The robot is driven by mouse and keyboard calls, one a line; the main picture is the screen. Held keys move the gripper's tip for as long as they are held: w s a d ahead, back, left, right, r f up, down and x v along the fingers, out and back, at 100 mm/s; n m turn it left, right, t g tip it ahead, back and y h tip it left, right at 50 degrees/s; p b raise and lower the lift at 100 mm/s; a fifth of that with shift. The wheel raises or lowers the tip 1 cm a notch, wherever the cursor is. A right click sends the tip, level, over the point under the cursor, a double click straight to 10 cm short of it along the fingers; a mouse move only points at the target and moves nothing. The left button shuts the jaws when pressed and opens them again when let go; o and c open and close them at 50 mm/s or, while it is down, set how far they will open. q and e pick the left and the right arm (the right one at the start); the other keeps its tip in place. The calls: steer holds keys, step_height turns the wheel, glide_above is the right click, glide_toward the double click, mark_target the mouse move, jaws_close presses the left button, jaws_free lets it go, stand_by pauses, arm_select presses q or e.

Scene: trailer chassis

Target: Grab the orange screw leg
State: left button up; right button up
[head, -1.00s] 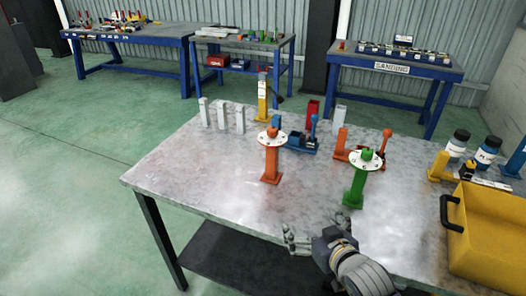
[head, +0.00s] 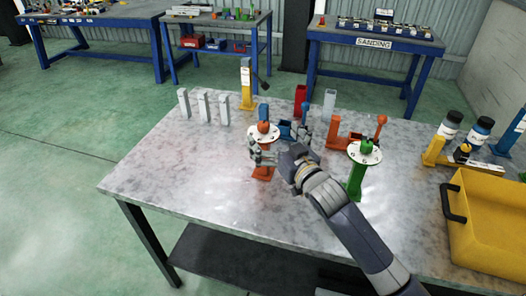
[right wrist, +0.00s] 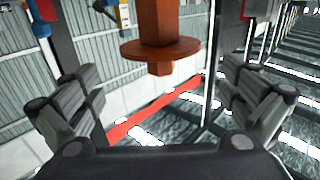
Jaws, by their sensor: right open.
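The orange screw leg (head: 264,174) stands upright on the metal table, with a white round disc (head: 263,132) near its top. My right gripper (head: 257,154) is at the leg, just below the disc, and its fingers hide part of the shaft. In the right wrist view the orange leg (right wrist: 160,28) with its round flange shows ahead, between the two spread fingers (right wrist: 165,105). The gripper is open; I cannot tell whether a finger touches the leg. My left gripper is not in view.
A green screw leg (head: 357,182) stands to the right, near my right arm. Blue and orange vises (head: 355,143) are behind. White posts (head: 203,105) stand at the back left, and a yellow bin (head: 490,220) at the right. The table's left front (head: 180,185) is clear.

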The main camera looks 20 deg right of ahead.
mark_target(267, 129)
steer(key=w, duration=0.2)
steer(key=w+a+p, duration=0.1)
steer(key=w, duration=0.1)
steer(key=shift+w+r, duration=0.1)
steer(key=shift+w, duration=0.05)
steer(key=shift+w+p, duration=0.3)
steer(key=shift+w, duration=0.05)
steer(key=shift+w+a, duration=0.1)
steer(key=shift+c, duration=1.1)
steer(key=c, duration=1.4)
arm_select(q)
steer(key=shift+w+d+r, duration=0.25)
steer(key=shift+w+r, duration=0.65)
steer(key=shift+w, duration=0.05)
arm_select(e)
steer(key=shift+c, duration=1.3)
